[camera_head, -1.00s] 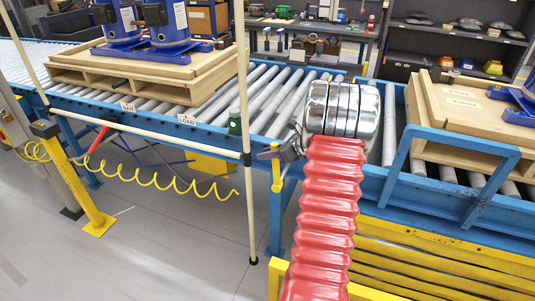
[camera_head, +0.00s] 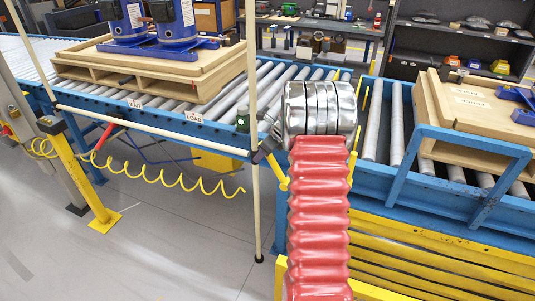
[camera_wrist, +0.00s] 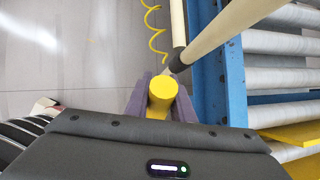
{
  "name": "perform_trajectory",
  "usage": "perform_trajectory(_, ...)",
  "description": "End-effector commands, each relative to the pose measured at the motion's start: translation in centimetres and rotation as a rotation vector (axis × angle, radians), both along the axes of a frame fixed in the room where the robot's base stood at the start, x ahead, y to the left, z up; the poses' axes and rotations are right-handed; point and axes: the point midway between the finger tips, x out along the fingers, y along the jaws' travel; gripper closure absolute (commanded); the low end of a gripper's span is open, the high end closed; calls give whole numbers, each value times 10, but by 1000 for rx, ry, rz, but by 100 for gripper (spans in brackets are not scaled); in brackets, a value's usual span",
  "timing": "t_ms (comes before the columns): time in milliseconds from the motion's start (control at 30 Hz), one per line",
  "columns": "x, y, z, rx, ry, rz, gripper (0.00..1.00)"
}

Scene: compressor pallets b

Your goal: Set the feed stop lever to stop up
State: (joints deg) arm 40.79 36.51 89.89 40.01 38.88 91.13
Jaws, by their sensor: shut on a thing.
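The yellow feed stop lever (camera_head: 278,173) is at the side of the blue conveyor frame, left of my red arm sleeve. In the head view it slants downward to the right. In the wrist view its round yellow end (camera_wrist: 161,92) sits between the two purple-grey fingers of my gripper (camera_wrist: 160,97). My gripper (camera_head: 264,150) is shut on the lever, at its upper left end in the head view. My arm's metal wrist covers part of the conveyor behind, and the lever's pivot is not clearly seen.
A pale upright post (camera_head: 252,120) stands just left of my gripper. A yellow coiled hose (camera_head: 165,178) hangs under the left conveyor (camera_head: 90,105). A pallet with blue compressors (camera_head: 150,65) is on the left rollers, another pallet (camera_head: 465,115) on the right. Grey floor is open at lower left.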

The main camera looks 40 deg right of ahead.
Motion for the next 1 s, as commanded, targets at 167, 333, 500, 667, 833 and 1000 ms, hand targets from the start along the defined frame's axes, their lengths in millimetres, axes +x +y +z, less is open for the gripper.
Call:
perform_trajectory(167,6,3,-1,-12,15,5,100)
perform_trajectory(333,6,4,-2,-14,19,5,100)
perform_trajectory(500,7,5,-3,-13,20,7,100)
perform_trajectory(667,6,5,-3,-12,20,9,73)
perform_trajectory(833,6,6,-3,-12,21,9,61)
perform_trajectory(1000,6,7,-3,-11,22,10,60)
